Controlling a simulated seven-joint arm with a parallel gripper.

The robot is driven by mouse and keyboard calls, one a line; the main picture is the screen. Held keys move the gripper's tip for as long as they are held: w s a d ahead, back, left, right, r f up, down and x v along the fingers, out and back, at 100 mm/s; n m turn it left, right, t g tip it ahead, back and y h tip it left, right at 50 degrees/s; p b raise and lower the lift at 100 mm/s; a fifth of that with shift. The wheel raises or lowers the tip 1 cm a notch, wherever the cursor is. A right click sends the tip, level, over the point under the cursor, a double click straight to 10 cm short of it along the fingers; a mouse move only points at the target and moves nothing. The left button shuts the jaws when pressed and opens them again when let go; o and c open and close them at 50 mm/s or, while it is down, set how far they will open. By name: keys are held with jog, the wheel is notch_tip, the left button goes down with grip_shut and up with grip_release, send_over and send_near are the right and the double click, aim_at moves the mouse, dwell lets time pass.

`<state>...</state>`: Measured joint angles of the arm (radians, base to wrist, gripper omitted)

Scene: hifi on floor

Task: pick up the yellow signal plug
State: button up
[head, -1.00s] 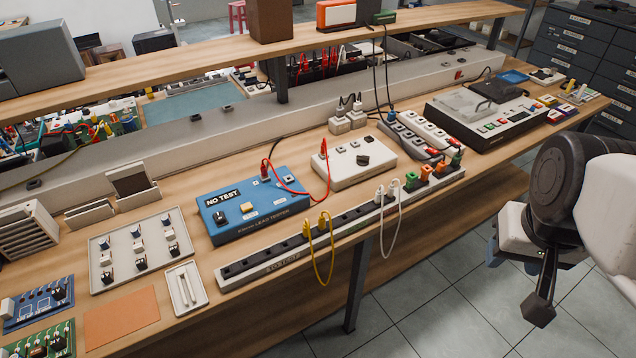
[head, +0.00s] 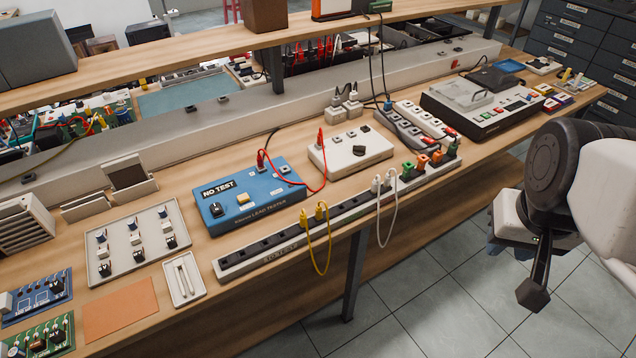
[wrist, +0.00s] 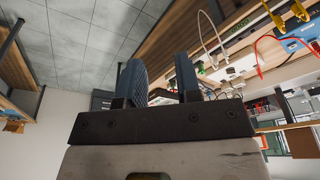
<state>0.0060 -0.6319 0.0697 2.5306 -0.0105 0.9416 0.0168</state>
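Two yellow plugs stand upright in the long socket strip (head: 262,248) at the bench's front edge: a left yellow plug (head: 304,218) and a right yellow plug (head: 320,211). A yellow lead (head: 327,262) joins them and hangs in a loop over the edge. In the wrist view the yellow plugs (wrist: 299,10) show at the top right corner. My gripper (wrist: 160,78) has its two blue fingers apart with nothing between them. In the head view it is at the right, off the bench front and well away from the plugs, its fingers mostly hidden.
White plugs (head: 376,184) with a hanging white lead (head: 392,222), then green and orange plugs (head: 421,161), share the strip. A blue tester (head: 245,198) with a red lead stands behind. An upper shelf (head: 190,62) spans the back. The floor before the bench is clear.

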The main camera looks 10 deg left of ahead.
jog(key=w, duration=0.1)
jog(key=n+g, duration=0.3)
jog(key=n, duration=0.6)
send_over(303, 215)
jog(key=f, duration=1.6)
jog(key=shift+d, duration=0.4)
jog(key=shift+a+f, duration=0.2)
jog(key=shift+a, duration=0.2)
jog(key=shift+f, duration=0.1)
jog(key=shift+f, duration=1.2)
jog(key=shift+f, duration=0.1)
